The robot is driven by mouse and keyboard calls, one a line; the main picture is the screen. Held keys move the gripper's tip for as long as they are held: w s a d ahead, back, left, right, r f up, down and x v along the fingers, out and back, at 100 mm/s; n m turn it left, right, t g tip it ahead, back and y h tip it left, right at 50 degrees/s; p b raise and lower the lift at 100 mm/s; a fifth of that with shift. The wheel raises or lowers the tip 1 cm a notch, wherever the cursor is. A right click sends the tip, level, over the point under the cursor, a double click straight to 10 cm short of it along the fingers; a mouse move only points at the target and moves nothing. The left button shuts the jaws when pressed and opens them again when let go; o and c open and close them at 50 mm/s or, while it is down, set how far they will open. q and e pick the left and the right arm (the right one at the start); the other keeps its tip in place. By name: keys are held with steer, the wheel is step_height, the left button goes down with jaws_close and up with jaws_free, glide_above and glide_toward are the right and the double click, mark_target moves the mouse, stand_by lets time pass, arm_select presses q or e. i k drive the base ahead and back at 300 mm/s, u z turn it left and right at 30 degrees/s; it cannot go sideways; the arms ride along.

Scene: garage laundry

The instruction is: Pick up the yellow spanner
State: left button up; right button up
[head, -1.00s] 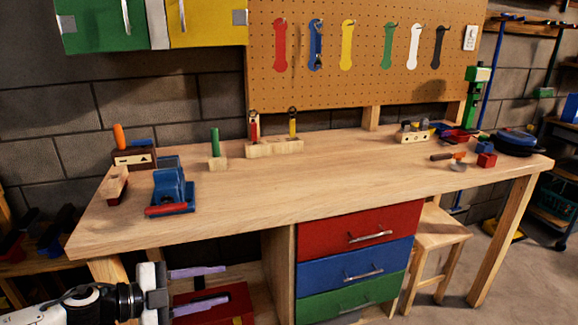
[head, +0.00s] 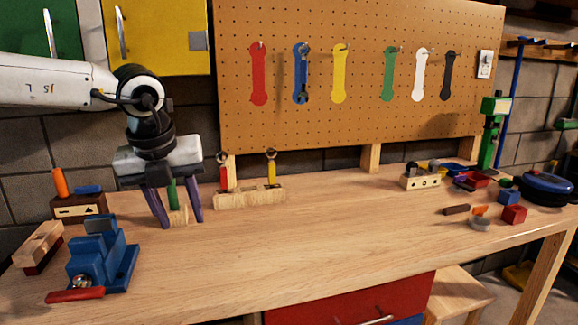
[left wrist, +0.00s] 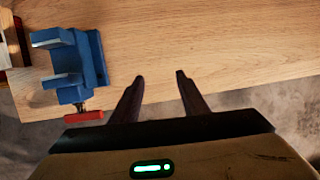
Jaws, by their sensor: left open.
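The yellow spanner (head: 271,172) stands upright in a wooden rack (head: 250,197) at the back of the bench, its metal ring end up. A red spanner (head: 224,178) stands in the same rack to its left. My left gripper (head: 180,219) is open, pointing down to the left of the rack and apart from the spanner. Its purple fingers appear in front of and to either side of a green upright piece (head: 172,194) on a wooden block. In the left wrist view the gripper's fingers (left wrist: 159,80) are apart with nothing between them. My right gripper is not in view.
A blue vise (head: 100,258) stands at the front left; it also shows in the left wrist view (left wrist: 90,60). A pegboard (head: 370,115) with coloured spanner outlines rises behind. A red block (head: 514,214) and small items lie at the right. The bench middle is clear.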

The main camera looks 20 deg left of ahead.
mark_target(271, 165)
steer(key=i, duration=1.2)
